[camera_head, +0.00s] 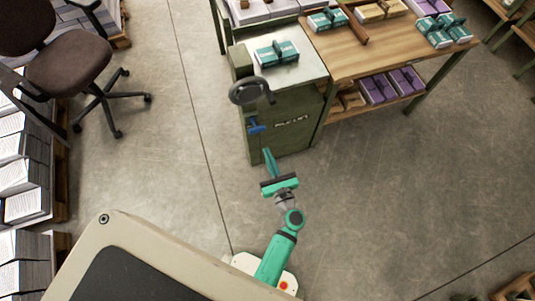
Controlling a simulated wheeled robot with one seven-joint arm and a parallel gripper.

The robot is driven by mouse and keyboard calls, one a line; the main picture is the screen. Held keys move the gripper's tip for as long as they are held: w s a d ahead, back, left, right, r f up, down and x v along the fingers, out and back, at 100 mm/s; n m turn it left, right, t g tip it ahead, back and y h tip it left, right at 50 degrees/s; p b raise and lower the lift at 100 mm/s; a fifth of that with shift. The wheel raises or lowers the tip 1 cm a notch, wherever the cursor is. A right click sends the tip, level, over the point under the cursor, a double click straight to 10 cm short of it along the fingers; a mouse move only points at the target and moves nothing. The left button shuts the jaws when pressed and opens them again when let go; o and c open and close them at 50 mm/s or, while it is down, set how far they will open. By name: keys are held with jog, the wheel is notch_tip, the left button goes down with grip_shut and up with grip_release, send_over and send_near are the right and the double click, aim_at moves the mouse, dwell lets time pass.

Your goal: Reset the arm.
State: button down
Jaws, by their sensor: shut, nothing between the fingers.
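My arm (277,257) is teal and reaches forward from my base at the bottom middle of the view. My gripper (268,153) points away from me, toward the front of a green cabinet (283,139). Its fingers are together and hold nothing. In the picture the fingertips are close to the cabinet's lower front. I cannot tell whether they touch it.
The cabinet carries a dark handwheel (250,90) and a blue handle (256,125). Teal boxes (277,53) lie on its top. A wooden table (385,47) with boxes stands behind right. An office chair (68,65) stands left. The floor at right is clear.

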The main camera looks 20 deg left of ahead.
jog(key=shift+s+a, duration=0.2)
jog(key=s+d+f+n+h, duration=0.3)
jog(key=s+d+n+h, duration=0.65)
jog(key=s, duration=0.55)
jog(key=s+d+r+n+t, duration=0.1)
jog(key=s+d+r+n, duration=0.1)
jog(key=r+n, duration=0.4)
jog(key=s+d+r+n+t+h, duration=0.1)
jog(key=s+d+r+n, duration=0.1)
jog(key=r+n, duration=0.4)
jog(key=s+d+r+n+h, duration=0.1)
jog(key=s+d+r+n, duration=0.2)
jog(key=r+n, duration=0.3)
notch_tip(320, 180, up, 2)
jog(key=shift+s+r+t, duration=0.25)
jog(key=shift+s+t, duration=0.15)
jog(key=shift+s, duration=0.4)
